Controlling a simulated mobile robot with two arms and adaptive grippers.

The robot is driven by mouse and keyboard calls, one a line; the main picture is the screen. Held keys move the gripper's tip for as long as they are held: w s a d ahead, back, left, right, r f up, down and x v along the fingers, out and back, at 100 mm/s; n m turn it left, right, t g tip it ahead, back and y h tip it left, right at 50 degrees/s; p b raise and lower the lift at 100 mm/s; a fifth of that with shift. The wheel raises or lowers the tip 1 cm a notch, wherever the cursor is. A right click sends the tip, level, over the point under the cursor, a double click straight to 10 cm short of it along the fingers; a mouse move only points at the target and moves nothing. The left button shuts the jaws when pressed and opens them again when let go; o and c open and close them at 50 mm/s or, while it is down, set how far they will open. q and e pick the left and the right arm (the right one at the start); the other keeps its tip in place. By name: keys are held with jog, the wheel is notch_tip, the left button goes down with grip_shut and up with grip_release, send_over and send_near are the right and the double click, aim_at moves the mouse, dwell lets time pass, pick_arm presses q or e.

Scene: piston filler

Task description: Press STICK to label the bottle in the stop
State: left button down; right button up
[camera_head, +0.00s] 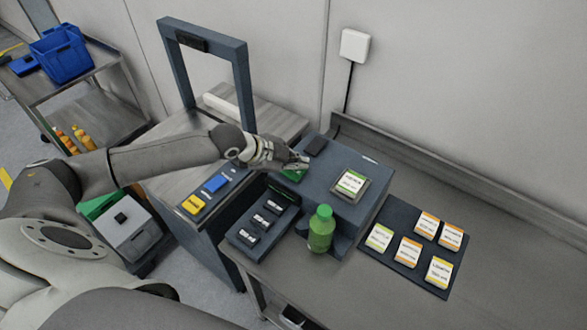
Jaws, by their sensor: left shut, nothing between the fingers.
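A bottle of green liquid with a green cap (320,230) stands upright at the front of the grey labeller box (341,211). A white label card with a green band (350,183) lies on top of the box. My left gripper (303,163) is shut and empty, its fingertips over the left part of the box top. A green button (293,175) shows just below the fingertips, partly covered by them. I cannot tell whether the fingers touch it, nor read any word on it. My right gripper is not in view.
A dark mat (404,258) with several label cards lies right of the bottle. A dark tray (264,216) with small white-marked pieces is left of it. Yellow (194,204) and blue (215,183) buttons sit on the left machine, under a dark frame (243,80).

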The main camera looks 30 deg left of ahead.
aim_at(295, 172)
pick_arm(q)
jog(key=shift+f, duration=0.5)
dwell(0.6)
jog(key=shift+r+p, duration=0.8)
jog(key=shift+r, duration=0.1)
notch_tip(295, 172, up, 5)
jog(key=p, duration=0.5)
jog(key=shift+r, duration=0.1)
dwell(0.6)
